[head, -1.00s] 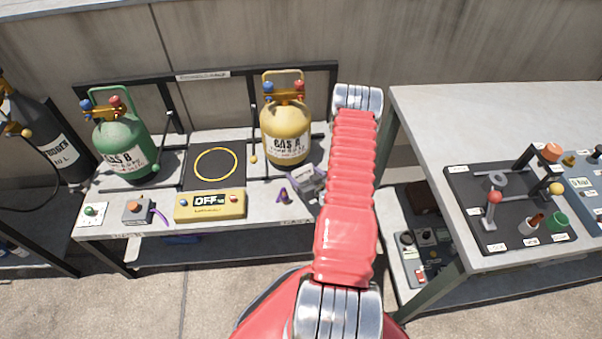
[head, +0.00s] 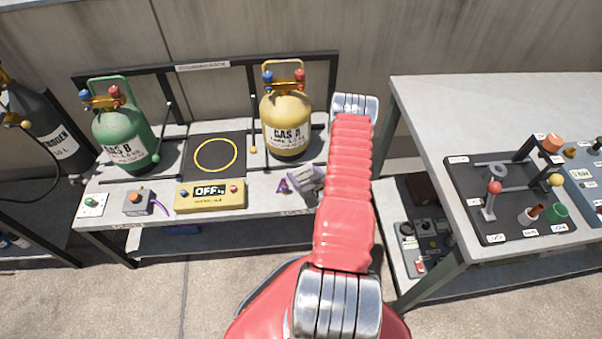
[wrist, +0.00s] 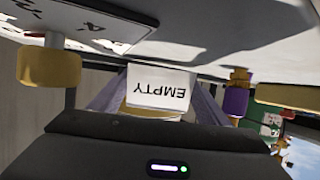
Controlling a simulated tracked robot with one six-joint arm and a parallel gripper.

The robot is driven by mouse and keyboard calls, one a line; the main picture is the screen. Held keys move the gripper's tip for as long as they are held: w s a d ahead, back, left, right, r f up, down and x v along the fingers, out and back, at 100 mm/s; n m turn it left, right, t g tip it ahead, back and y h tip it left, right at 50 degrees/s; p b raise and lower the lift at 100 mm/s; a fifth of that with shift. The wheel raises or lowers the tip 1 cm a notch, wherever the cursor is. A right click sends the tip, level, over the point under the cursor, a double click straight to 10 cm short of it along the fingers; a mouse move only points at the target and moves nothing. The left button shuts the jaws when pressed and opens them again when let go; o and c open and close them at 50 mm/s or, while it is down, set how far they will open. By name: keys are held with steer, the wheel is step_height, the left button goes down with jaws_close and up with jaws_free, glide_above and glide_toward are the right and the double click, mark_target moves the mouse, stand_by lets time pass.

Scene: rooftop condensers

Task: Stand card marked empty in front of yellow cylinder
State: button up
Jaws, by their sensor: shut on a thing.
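The yellow cylinder (head: 287,125), labelled GAS A, stands upright at the right of the condenser bench (head: 268,204). My gripper (head: 304,184) is low over the bench, just in front of and a little right of that cylinder. In the wrist view, the white card marked EMPTY (wrist: 160,88) sits between my gripper's purple-grey fingers, its lettering upside down in the picture. My gripper is shut on it. The card cannot be made out in the head view, and whether it touches the bench cannot be told.
A small purple item (head: 282,186) lies close left of my gripper. The yellow OFF display box (head: 209,196) and a black pad with a yellow ring (head: 215,155) are further left. A green cylinder (head: 124,138) stands beyond. Another table (head: 425,130) is to the right.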

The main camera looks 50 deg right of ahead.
steer(key=shift+f, duration=0.55)
stand_by(0.4)
steer(key=o, duration=1.1)
steer(key=shift+c, duration=0.2)
steer(key=shift+o, duration=0.4)
steer(key=shift+d, duration=0.1)
steer(key=shift+d, duration=0.1)
steer(key=shift+s, duration=0.1)
steer(key=v, duration=1.3)
steer(key=shift+s+a+r, duration=0.1)
steer(key=shift+s+a, duration=0.2)
steer(key=shift+a, duration=0.1)
